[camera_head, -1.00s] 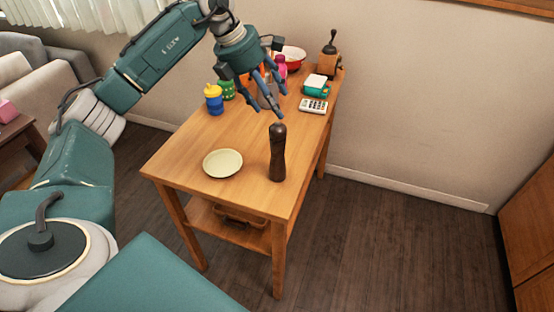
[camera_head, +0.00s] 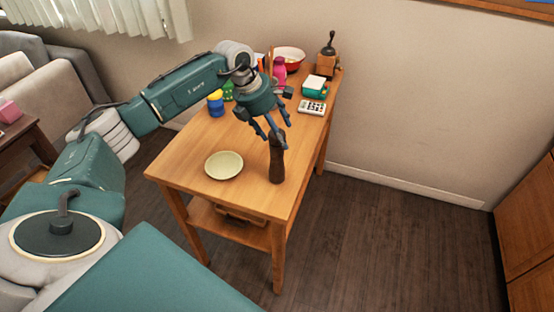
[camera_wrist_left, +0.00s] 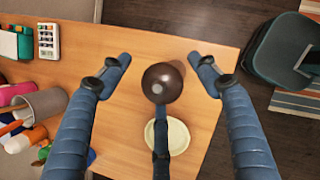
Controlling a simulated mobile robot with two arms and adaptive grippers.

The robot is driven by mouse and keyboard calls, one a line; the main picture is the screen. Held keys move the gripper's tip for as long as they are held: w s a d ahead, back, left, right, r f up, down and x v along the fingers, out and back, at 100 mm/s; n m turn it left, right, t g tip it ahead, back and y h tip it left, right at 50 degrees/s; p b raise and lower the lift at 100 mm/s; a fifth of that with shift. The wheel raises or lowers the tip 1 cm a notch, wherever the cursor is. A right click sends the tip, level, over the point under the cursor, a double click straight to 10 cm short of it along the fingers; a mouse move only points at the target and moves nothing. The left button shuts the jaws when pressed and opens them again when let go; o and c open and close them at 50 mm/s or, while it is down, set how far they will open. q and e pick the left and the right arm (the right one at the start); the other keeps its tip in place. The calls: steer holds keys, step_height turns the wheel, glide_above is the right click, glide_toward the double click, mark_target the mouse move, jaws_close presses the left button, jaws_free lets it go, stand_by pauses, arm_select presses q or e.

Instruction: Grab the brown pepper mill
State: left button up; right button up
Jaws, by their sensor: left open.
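The brown pepper mill (camera_head: 277,164) stands upright near the front right edge of the wooden table (camera_head: 190,163). My left gripper (camera_head: 272,137) is over its top in the head view, with its blue fingers spread and partly hiding the top of the mill. In the left wrist view the round top of the pepper mill (camera_wrist_left: 162,82) lies between the open fingers, apart from the two upper ones. The lower finger overlaps the mill's edge there; I cannot tell if it touches. My right gripper is not in view.
A pale plate (camera_head: 224,165) lies left of the mill. The table's front left is clear.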

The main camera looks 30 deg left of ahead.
arm_select(q)
jaws_close()
steer(key=shift+r, duration=0.15)
